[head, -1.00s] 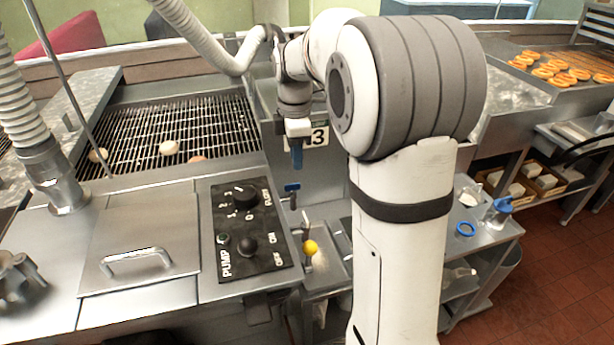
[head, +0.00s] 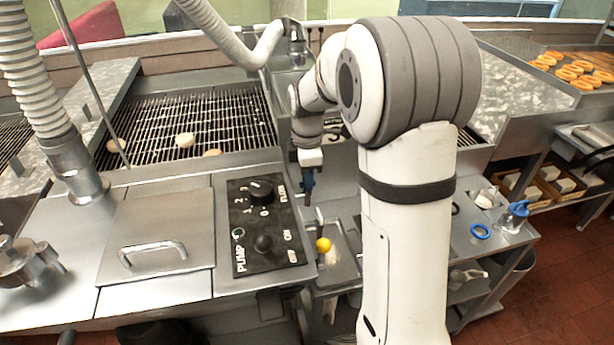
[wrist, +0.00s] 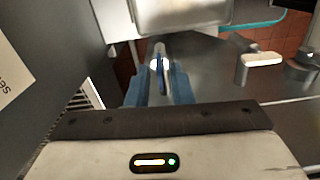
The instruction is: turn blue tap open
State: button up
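The blue tap is mostly hidden behind my gripper (head: 308,190) in the head view, just behind the dark pump panel. My gripper has blue fingers and points down at the tap's place. In the wrist view my gripper (wrist: 160,85) shows its two blue fingers on either side of a narrow pale, shiny piece (wrist: 158,62), which seems to be part of the tap. Whether the fingers press on it or only stand around it cannot be told. A yellow-knobbed tap (head: 323,245) stands nearer, below the gripper.
The pump panel (head: 265,225) with black knobs lies close left of my gripper. A fryer grid (head: 190,125) with dough pieces is behind it. A side cart (head: 495,240) at right holds a blue ring (head: 480,231) and a blue-topped jug (head: 518,213).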

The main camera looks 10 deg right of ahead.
grip_shut()
jog(key=shift+m, duration=0.6)
jog(key=shift+o, duration=0.9)
grip_release()
notch_tip(320, 180, up, 8)
jog(key=shift+f+b, duration=0.1)
jog(key=shift+b, duration=0.4)
jog(key=shift+d, duration=0.1)
